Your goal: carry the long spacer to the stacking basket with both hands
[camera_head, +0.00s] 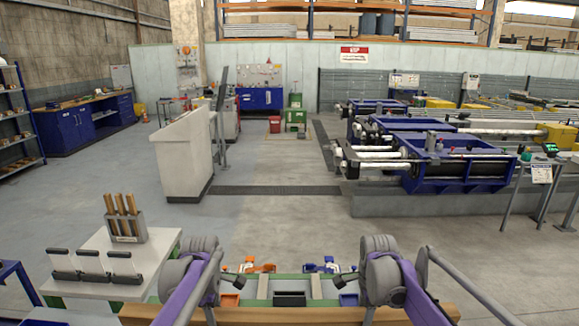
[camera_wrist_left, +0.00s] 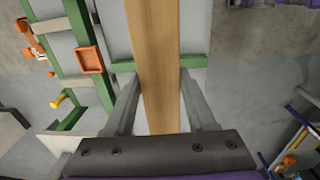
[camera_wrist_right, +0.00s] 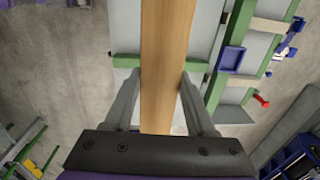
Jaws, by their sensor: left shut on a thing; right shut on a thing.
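The long spacer is a plain wooden beam (camera_head: 290,314) lying crosswise along the bottom of the head view. Its wood runs between the fingers in the left wrist view (camera_wrist_left: 155,60) and in the right wrist view (camera_wrist_right: 165,60). My left gripper (camera_wrist_left: 160,100) is shut on the beam toward its left part. My right gripper (camera_wrist_right: 161,100) is shut on it toward its right part. The beam looks about level, above a green-framed grey surface (camera_head: 331,284). I cannot make out the stacking basket for certain in any view.
A black tray (camera_head: 290,299), an orange bin (camera_head: 229,300) and a blue bin (camera_head: 348,300) sit just beyond the beam. A pale table (camera_head: 150,255) with a block of wooden-handled tools (camera_head: 125,228) stands at left. Open floor (camera_head: 285,215) lies ahead; blue machinery (camera_head: 455,177) stands at right.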

